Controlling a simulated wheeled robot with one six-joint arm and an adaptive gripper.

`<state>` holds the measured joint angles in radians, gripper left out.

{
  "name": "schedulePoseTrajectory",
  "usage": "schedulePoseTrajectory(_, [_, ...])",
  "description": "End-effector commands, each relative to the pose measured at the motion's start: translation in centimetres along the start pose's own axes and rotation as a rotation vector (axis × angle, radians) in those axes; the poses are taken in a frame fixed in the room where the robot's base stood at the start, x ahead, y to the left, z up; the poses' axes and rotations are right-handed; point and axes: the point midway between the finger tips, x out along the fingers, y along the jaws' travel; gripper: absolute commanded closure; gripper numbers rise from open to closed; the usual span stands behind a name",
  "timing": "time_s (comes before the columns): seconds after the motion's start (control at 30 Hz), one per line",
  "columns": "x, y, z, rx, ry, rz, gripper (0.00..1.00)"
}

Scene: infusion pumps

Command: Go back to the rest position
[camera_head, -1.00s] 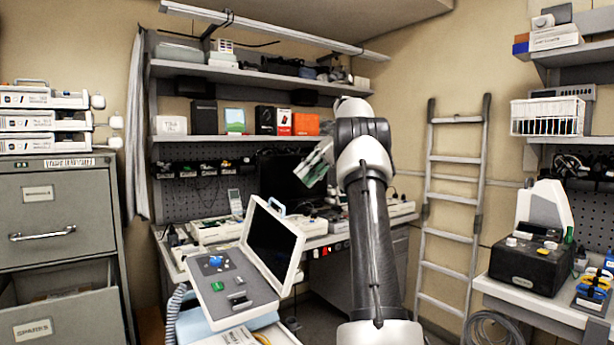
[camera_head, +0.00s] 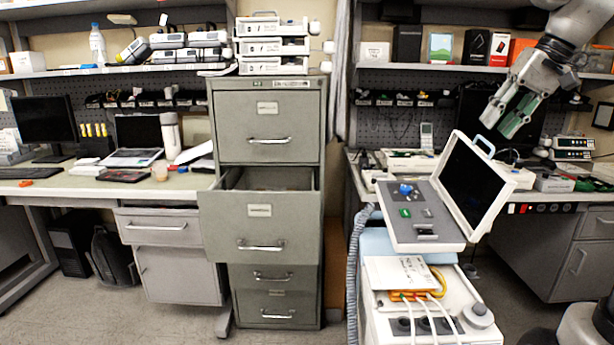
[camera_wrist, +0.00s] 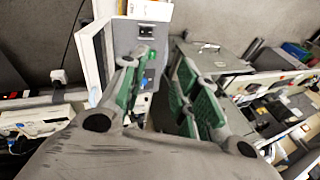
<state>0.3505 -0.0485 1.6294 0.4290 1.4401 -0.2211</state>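My gripper (camera_head: 514,112) is at the upper right of the head view, raised above and to the right of an open case-like device. Its two green-padded fingers are spread apart with nothing between them. In the wrist view my gripper (camera_wrist: 160,95) also shows its fingers apart and empty. The open device (camera_head: 430,215) has a dark screen in its raised lid and a grey panel with a blue knob and a green button. It sits on a white cart (camera_head: 375,320) and is apart from my gripper. Its white edge and panel also show behind the fingers in the wrist view.
A grey filing cabinet (camera_head: 268,130) stands in the middle with its second drawer (camera_head: 257,225) pulled out. A desk (camera_head: 70,187) with monitors is at the left. A workbench (camera_head: 585,196) stands behind the cart at right. Floor shows left of the cabinet.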

Motion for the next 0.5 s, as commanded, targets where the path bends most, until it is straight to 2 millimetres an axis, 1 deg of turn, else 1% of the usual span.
schedulePoseTrajectory(0.03, [0.5,-0.8,2.7,-0.014,0.004,0.035,0.69])
schedulePoseTrajectory(0.13, [1.8,-1.1,7.6,-0.038,0.019,0.112,0.69])
schedulePoseTrajectory(0.23, [3.4,-0.6,12.5,-0.073,0.042,0.184,0.69])
schedulePoseTrajectory(0.3, [4.6,0.1,15.7,-0.104,0.061,0.228,0.69])
schedulePoseTrajectory(0.4, [6.5,1.4,19.3,-0.149,0.091,0.278,0.69])
schedulePoseTrajectory(0.5, [8.0,2.6,21.9,-0.187,0.114,0.312,0.69])
